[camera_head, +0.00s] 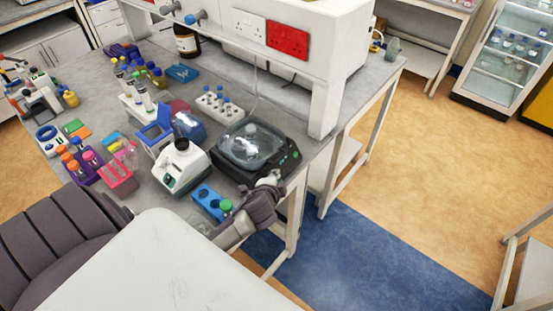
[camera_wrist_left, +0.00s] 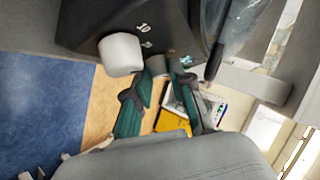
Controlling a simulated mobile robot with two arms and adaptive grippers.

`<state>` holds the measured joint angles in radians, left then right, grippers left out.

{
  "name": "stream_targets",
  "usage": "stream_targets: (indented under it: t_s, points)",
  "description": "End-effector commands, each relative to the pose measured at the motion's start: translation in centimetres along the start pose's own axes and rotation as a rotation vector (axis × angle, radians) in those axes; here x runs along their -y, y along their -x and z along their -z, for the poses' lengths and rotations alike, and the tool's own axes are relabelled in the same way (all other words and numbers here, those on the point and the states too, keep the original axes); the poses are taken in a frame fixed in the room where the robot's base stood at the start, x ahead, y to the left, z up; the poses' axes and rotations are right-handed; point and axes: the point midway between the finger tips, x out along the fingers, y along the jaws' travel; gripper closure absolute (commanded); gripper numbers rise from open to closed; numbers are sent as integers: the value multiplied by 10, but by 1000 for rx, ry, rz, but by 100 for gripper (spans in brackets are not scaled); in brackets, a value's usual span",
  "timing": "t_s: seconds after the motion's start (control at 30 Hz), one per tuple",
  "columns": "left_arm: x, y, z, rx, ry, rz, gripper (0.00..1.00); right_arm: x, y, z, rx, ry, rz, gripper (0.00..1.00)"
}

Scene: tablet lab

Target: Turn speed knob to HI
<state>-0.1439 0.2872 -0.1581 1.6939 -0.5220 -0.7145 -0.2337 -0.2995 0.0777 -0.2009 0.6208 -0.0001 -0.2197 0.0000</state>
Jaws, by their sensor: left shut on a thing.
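A black benchtop device (camera_head: 228,168) with a clear domed lid stands near the bench's front right edge. My left gripper (camera_head: 269,182) is at its front right corner. In the left wrist view, a pale rounded knob (camera_wrist_left: 121,54) sticks out from the device's dark face, beside small pale markings (camera_wrist_left: 144,35) too blurred to read surely. The green-and-black fingers of my left gripper (camera_wrist_left: 166,72) reach up to that face, the left fingertip against the knob's right side. My right gripper is not in view.
A white device (camera_head: 182,166) with a dark top stands left of the black one. A blue rack (camera_head: 207,202) with a green-capped item is close to my left gripper. Several tube racks crowd the bench's left. Open floor (camera_head: 440,165) lies to the right.

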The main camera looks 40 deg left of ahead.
Motion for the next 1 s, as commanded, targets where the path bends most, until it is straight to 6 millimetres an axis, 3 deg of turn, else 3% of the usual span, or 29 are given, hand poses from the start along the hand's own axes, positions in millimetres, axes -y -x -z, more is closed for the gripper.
stream_targets:
  t_s: [0.5,1.0]
  points:
    - [7,-2,0,-15,-202,-253,100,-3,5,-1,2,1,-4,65]
    - [6,-2,0,-16,-235,-299,100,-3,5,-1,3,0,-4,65]
